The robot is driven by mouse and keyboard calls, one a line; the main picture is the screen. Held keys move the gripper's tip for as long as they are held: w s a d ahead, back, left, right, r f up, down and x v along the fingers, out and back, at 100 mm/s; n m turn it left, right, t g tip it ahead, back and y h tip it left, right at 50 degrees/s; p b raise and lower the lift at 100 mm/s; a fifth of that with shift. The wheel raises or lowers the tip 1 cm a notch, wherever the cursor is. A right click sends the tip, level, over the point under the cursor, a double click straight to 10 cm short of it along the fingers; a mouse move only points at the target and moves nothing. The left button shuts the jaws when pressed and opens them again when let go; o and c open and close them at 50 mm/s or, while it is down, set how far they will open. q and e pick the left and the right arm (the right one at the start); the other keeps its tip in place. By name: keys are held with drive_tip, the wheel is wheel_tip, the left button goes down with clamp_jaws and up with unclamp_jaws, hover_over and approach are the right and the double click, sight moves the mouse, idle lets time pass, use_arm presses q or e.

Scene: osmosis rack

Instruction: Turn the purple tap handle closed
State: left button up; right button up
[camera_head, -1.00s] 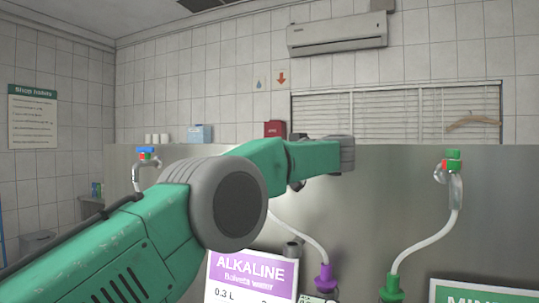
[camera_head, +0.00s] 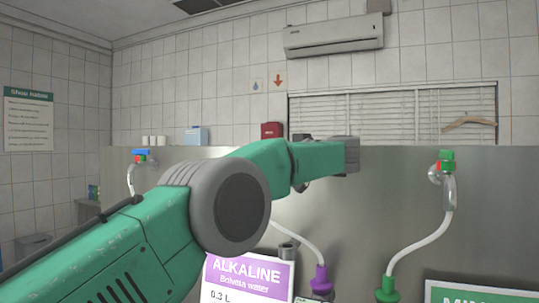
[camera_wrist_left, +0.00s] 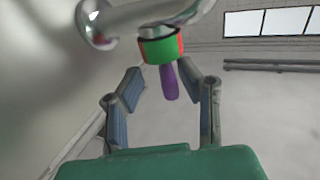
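The purple tap handle (camera_wrist_left: 169,84) hangs below a red and green collar (camera_wrist_left: 160,47) on a chrome tap (camera_wrist_left: 150,14) in the left wrist view. My left gripper (camera_wrist_left: 161,82) is open, with a finger on each side of the handle. Gaps show between the handle and both fingers. In the head view my left arm covers this tap; only a white hose (camera_head: 303,240) running down to a purple connector (camera_head: 321,279) shows. My right gripper is in neither view.
A blue-handled tap (camera_head: 142,155) is at the left of the steel panel (camera_head: 390,185), and a green-handled tap (camera_head: 446,162) at the right. An alkaline water sign (camera_head: 246,281) and a green sign (camera_head: 478,294) stand low in front.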

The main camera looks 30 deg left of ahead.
use_arm(q)
drive_tip(key=v, duration=1)
drive_tip(key=shift+d, duration=0.35)
drive_tip(key=shift+o, duration=0.4)
drive_tip(key=shift+w, duration=0.1)
